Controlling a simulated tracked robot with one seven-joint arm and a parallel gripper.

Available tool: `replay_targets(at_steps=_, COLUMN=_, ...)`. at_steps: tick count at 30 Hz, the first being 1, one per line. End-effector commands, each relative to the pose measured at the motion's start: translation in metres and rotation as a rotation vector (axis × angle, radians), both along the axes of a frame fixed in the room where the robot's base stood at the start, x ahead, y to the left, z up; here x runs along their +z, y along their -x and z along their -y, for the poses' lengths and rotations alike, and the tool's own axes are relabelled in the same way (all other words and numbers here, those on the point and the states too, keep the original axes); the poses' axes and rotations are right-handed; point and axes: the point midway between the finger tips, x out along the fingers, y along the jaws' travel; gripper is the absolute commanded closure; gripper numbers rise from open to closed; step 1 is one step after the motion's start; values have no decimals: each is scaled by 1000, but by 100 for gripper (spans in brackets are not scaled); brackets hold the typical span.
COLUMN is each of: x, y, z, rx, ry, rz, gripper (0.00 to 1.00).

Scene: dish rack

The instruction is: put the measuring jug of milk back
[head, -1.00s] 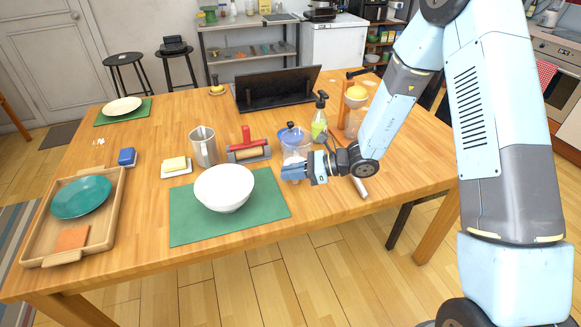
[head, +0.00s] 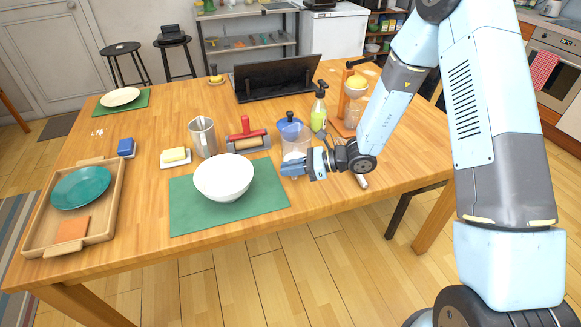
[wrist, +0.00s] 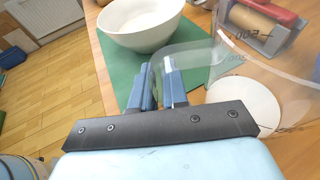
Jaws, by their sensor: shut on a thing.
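The clear measuring jug (head: 297,139) stands upright beside my gripper (head: 293,171) in the head view, right of the white bowl. Its clear wall with dark markings also shows in the wrist view (wrist: 275,62), with a white disc of milk (wrist: 243,104) inside. My gripper's blue fingers (wrist: 158,88) are shut on the jug's clear handle side, on the jug's left in the wrist view. The exact grip is hard to see through the clear wall. I cannot tell whether the jug's base touches the table.
The white bowl (head: 223,175) sits on a green mat (head: 187,213). A red-handled tool (head: 247,138), a metal pitcher (head: 202,138), a blue item with a dark knob (head: 290,122) and a soap bottle (head: 319,108) stand close by. A wooden tray (head: 100,205) is at left.

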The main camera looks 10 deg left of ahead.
Motion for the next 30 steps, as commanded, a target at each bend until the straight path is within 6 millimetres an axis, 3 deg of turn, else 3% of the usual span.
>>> replay_targets(at_steps=30, x=-13, y=0, z=0, rx=0, ry=-1, rz=1, gripper=100)
